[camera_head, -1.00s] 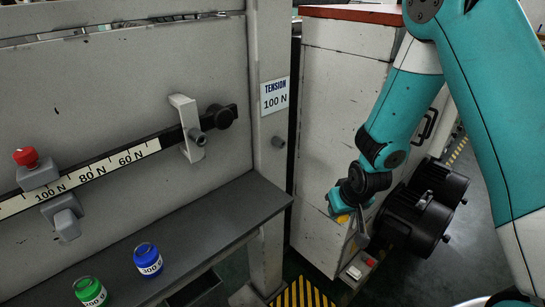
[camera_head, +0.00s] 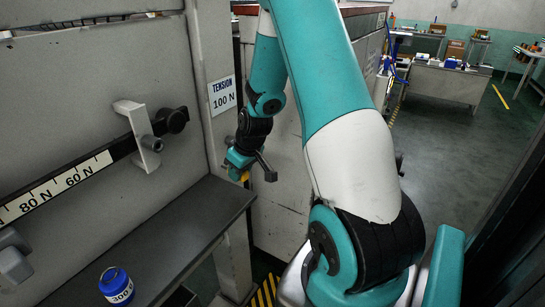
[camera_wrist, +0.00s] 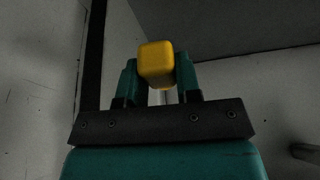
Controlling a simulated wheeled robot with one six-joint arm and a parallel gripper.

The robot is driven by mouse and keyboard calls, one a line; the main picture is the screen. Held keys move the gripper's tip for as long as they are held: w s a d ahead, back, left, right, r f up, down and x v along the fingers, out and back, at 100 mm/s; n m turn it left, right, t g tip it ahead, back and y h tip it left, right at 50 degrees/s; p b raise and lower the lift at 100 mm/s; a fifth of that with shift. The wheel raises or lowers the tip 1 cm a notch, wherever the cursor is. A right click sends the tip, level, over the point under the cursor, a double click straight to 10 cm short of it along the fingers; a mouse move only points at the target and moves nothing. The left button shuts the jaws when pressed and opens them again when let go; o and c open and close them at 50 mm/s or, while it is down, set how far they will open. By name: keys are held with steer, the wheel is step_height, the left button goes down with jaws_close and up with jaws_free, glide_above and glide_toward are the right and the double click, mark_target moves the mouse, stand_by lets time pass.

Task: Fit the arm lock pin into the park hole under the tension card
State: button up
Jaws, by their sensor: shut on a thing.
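The tension card (camera_head: 222,95), a white label reading "TENSION 100 N", is on the grey post (camera_head: 215,135). My gripper (camera_head: 238,170) is in front of and to the right of the post, below the card. In the wrist view its two teal fingers (camera_wrist: 158,78) are shut on a yellow block-shaped head, taken as the arm lock pin (camera_wrist: 156,60). The yellow also shows small in the head view (camera_head: 244,176). The pin's shank is hidden.
The scale beam (camera_head: 60,186) with its white bracket (camera_head: 140,135) is left of the post. A grey shelf (camera_head: 180,230) below carries a blue weight (camera_head: 116,284). A pale cabinet (camera_head: 280,195) stands behind my gripper. Open floor (camera_head: 440,150) lies to the right.

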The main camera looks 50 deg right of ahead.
steer(key=s+d+r, duration=0.3)
steer(key=s+d, duration=0.2)
steer(key=d, duration=0.5)
steer(key=shift+s+n+b, duration=0.3)
steer(key=shift+n+b, duration=0.1)
steer(key=shift+s, duration=0.1)
steer(key=shift+w+a, duration=0.15)
steer(key=shift+w, duration=1.25)
steer(key=shift+w+a, duration=0.1)
steer(key=shift+w, duration=1.3)
steer(key=shift+w, duration=0.2)
steer(key=shift+w+a, duration=0.15)
steer(key=shift+w, duration=1.15)
steer(key=shift+w, duration=0.2)
